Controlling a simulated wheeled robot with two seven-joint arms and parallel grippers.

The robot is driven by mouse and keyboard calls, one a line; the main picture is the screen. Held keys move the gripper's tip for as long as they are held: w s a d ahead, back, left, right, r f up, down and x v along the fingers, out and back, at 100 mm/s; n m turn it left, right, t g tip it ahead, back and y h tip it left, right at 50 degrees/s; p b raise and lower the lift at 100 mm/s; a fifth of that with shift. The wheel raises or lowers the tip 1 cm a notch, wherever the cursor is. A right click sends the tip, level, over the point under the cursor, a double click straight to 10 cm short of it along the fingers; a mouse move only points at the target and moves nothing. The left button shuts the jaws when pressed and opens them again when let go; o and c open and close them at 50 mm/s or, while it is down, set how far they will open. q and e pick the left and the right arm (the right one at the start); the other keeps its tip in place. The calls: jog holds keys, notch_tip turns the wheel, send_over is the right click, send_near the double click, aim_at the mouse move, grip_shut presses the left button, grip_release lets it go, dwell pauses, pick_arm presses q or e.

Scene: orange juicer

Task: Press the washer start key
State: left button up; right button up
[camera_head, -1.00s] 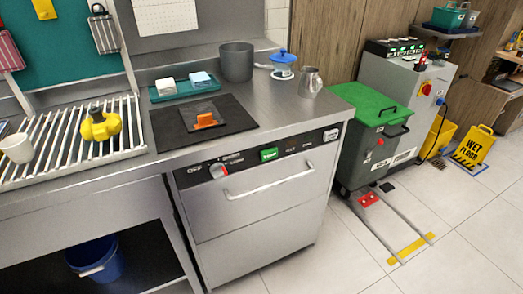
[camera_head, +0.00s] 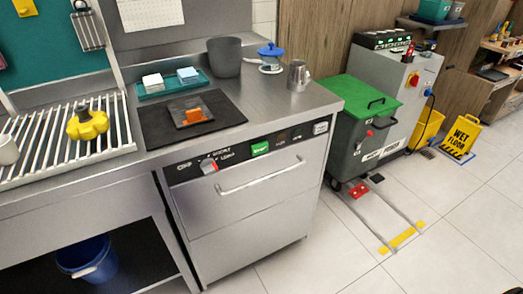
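The washer (camera_head: 245,215) is a steel front-loading unit under the counter, with its door shut and a long bar handle (camera_head: 262,178). Its dark control strip runs along the top of the front. On the strip are a dial with a red mark (camera_head: 208,166), a lit green key or display (camera_head: 260,149), small dark marks to its right, and a pale key (camera_head: 320,128) at the right end. The lettering is too small to read surely, so I cannot tell which one is the start key. Neither of my grippers is in view.
The counter holds a black mat (camera_head: 236,112) with an orange-handled scraper (camera_head: 194,114), a teal tray (camera_head: 147,92), a grey pot (camera_head: 224,57) and a metal jug (camera_head: 298,75). A green-lidded bin (camera_head: 375,98) stands right of the washer. The floor in front is clear.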

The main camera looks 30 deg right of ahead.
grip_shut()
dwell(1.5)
